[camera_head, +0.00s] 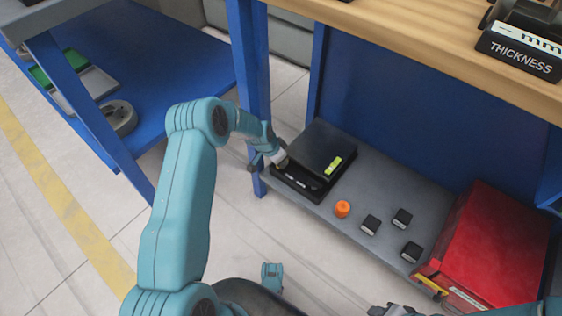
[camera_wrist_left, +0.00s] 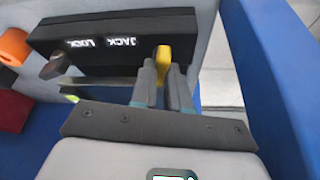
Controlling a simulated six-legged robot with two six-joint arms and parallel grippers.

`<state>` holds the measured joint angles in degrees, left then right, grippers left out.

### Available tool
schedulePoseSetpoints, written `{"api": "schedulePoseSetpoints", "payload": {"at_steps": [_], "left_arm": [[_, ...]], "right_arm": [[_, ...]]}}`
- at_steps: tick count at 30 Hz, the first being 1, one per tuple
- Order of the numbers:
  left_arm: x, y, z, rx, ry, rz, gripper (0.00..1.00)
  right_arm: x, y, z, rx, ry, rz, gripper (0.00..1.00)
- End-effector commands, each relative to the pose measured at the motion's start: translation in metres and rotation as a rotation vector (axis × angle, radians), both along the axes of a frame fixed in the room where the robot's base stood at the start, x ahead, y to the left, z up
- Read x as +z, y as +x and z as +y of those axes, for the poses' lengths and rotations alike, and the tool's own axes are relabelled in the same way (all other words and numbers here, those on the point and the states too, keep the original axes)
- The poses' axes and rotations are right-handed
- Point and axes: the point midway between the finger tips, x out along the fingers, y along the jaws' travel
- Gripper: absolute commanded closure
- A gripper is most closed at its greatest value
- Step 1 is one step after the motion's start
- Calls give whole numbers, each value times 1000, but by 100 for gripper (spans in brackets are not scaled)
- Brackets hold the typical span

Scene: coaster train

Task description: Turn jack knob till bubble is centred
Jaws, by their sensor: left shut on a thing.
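A black device (camera_head: 322,148) with a sloped top sits on the low grey shelf. A yellow-green level vial (camera_head: 333,165) is on its top; where its bubble lies is too small to tell. The wrist view shows the device's black front face (camera_wrist_left: 185,28) with upside-down JACK and LOCK labels. The yellow jack knob (camera_wrist_left: 163,58) is by JACK, and a dark lock knob (camera_wrist_left: 56,67) is by LOCK. My left gripper (camera_head: 281,160) is at the device's front left end, its fingers (camera_wrist_left: 164,80) shut on the jack knob. My right gripper (camera_head: 392,311) barely shows at the bottom edge.
An orange knob-like piece (camera_head: 342,209) and three small dark blocks (camera_head: 371,225) lie right of the device on the shelf. A red box (camera_head: 490,245) stands farther right. A blue table leg (camera_head: 250,65) rises close beside my left wrist.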

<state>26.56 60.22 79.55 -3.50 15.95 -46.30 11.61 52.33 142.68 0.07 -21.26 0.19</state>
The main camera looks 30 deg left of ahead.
Motion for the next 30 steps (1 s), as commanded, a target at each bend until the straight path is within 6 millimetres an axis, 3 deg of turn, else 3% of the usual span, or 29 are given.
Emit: {"api": "schedulePoseSetpoints", "payload": {"at_steps": [9, 10, 12, 23, 30], "left_arm": [[1, 0, 1, -6, 2, -2, 100], [1, 0, 1, -6, 2, -2, 75], [1, 0, 1, -6, 2, -2, 60], [8, -2, 1, -5, 1, -1, 60], [59, -20, 8, -3, 0, -2, 60]], "right_arm": [[0, 1, -1, -1, -1, -3, 57], [0, 1, 0, -1, -1, -3, 57], [0, 1, 0, -1, -1, -3, 57], [4, -1, 0, 0, 1, 3, 57], [27, -10, 3, 10, 6, 30, 57]]}}
